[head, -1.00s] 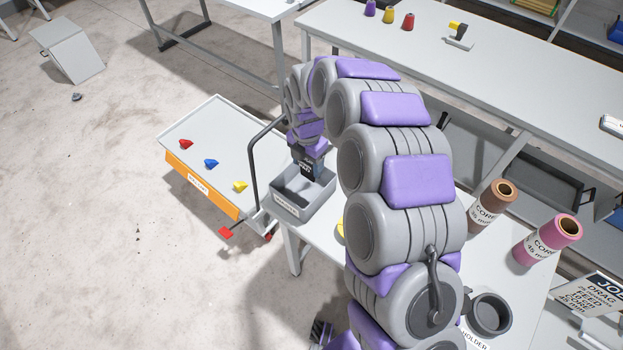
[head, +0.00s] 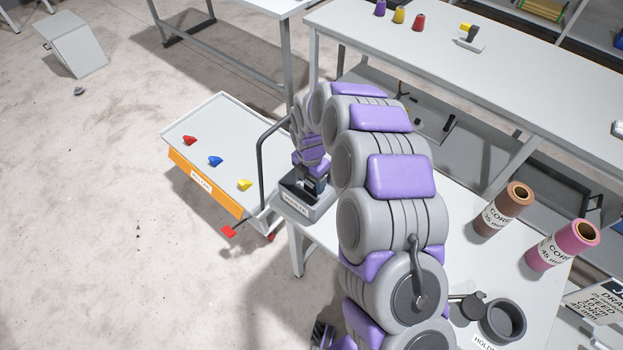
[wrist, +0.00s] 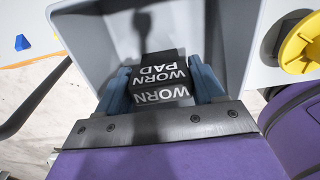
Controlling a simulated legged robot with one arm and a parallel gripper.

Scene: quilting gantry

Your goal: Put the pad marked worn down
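The black pad marked WORN PAD (wrist: 160,80) sits between the two blue-grey fingers of my gripper (wrist: 162,72) in the wrist view. The fingers appear to press on both its sides. The pad is over or inside a grey open bin (wrist: 82,35); I cannot tell whether it touches the floor of the bin. In the head view my gripper (head: 312,187) points down into the same bin (head: 318,212), which stands at the left end of the table and has a label on its front. The pad is mostly hidden there.
A cart (head: 222,135) with red, blue and yellow pieces stands left of the bin. A yellow round part (wrist: 303,45) lies right of the bin. Brown (head: 503,210) and pink (head: 562,245) cores and a dark round holder (head: 503,320) stand on the table at right.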

